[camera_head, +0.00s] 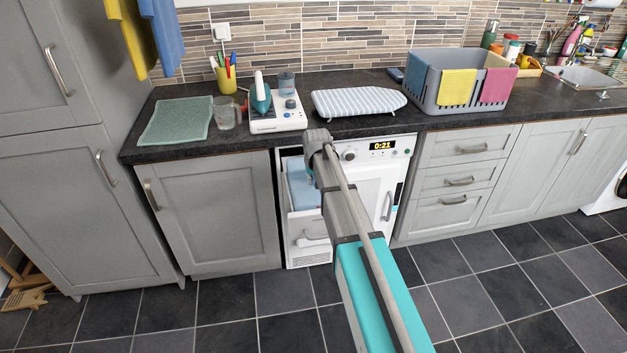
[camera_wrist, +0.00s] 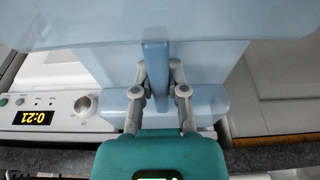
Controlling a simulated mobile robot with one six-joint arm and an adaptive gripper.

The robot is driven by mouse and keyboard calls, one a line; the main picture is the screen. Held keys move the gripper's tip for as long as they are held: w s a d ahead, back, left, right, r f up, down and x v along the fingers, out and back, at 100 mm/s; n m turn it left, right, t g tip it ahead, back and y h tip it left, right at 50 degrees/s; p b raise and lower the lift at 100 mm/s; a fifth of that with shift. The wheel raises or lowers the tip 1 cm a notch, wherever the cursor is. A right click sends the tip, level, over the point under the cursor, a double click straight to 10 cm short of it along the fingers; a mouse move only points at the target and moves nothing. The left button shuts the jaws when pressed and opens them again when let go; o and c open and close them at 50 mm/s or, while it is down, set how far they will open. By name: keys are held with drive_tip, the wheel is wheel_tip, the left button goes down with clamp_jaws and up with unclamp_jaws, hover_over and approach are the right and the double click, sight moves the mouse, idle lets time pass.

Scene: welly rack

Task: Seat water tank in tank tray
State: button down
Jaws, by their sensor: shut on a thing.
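The water tank is a pale blue, see-through box. In the head view the tank (camera_head: 299,186) shows just left of my arm, at the left part of the white machine's front, and my arm hides its right side. In the wrist view the tank (camera_wrist: 215,55) fills the upper middle. My gripper (camera_wrist: 156,72) is shut on an upright blue grip bar of the tank. A white pulled-out tray (camera_head: 305,222) shows beneath the tank in the head view. I cannot tell whether the tank touches the tray's floor.
The white machine (camera_head: 400,147) has a lit display and a knob. Grey cabinets (camera_head: 207,214) flank it. The dark worktop (camera_head: 190,150) above holds an iron on its base (camera_head: 277,120), a small ironing board (camera_head: 358,101) and a grey basket (camera_head: 428,88). The tiled floor in front is clear.

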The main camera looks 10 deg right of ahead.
drive_tip(key=shift+s+b+x, duration=0.15)
drive_tip(key=shift+b+x, duration=0.6)
drive_tip(key=shift+s+b+x, duration=0.2)
drive_tip(key=shift+b+x, duration=0.5)
drive_tip(key=c, duration=0.6)
unclamp_jaws()
drive_tip(key=shift+r, duration=0.1)
drive_tip(key=p+v, duration=0.3)
drive_tip(key=w+p+v, duration=0.1)
drive_tip(key=p+v, duration=0.2)
drive_tip(key=p, duration=0.1)
drive_tip(key=w+p+v, duration=0.1)
drive_tip(key=p+v, duration=0.2)
drive_tip(key=v, duration=0.1)
drive_tip(key=shift+w+r+p, duration=0.15)
drive_tip(key=shift+r+p, duration=0.25)
idle(0.9)
drive_tip(key=s+g, duration=0.1)
drive_tip(key=s, duration=0.8)
drive_tip(key=s+p, duration=0.1)
drive_tip(key=s, duration=0.9)
drive_tip(key=s+g, duration=0.1)
drive_tip(key=s, duration=0.9)
drive_tip(key=shift+s+a+r+g, duration=0.15)
drive_tip(key=shift+a+r+g, duration=0.15)
drive_tip(key=shift+a+r, duration=0.1)
